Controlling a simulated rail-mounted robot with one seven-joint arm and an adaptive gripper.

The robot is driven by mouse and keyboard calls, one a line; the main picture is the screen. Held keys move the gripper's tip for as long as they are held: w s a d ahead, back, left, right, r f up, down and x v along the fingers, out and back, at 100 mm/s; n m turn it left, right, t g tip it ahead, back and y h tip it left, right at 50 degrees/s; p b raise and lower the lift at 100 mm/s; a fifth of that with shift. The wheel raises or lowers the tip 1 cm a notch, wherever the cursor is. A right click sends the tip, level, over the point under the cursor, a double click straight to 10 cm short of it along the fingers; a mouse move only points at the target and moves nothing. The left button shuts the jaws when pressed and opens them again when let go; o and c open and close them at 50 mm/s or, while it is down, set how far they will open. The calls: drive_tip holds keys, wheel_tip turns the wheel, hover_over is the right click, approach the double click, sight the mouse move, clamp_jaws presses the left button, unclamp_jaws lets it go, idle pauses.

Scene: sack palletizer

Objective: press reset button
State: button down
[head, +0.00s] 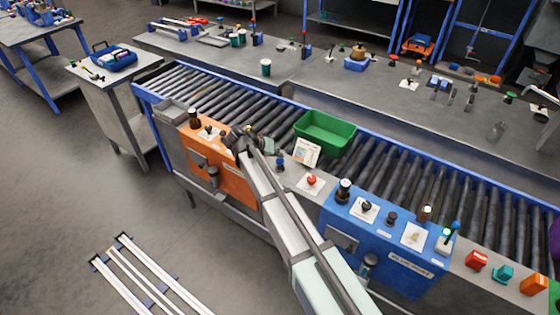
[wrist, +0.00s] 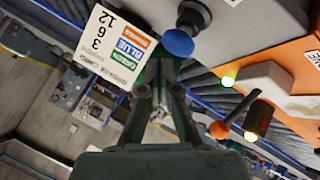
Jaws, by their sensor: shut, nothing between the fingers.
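A blue round button (head: 280,161) on a dark base stands on the grey ledge between the orange and blue panels. In the wrist view the blue button (wrist: 178,43) is close to the fingertips, just above them in the picture; I cannot tell whether they touch. My gripper (head: 264,144) is near it, over the right end of the orange panel. Its fingers (wrist: 158,66) are closed together with nothing between them. No label reading reset is legible, so I cannot tell which button is the reset button.
A white card (head: 307,152) with coloured labels stands beside the blue button. A green bin (head: 325,134) sits on the roller conveyor (head: 385,170) behind. A red button (head: 312,180) is to the right. The orange panel (head: 232,182) and blue panel (head: 378,238) carry knobs and lamps.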

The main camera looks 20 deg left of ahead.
sight(278, 161)
idle(0.4)
drive_tip(key=shift+f+b, duration=0.45)
drive_tip(key=shift+b, duration=0.05)
drive_tip(key=shift+f+b, duration=0.45)
drive_tip(key=shift+f, duration=0.15)
idle(0.8)
idle(0.4)
drive_tip(key=shift+r, duration=1.05)
drive_tip(key=shift+r, duration=0.1)
drive_tip(key=shift+r+p, duration=0.9)
drive_tip(key=shift+r, duration=1.55)
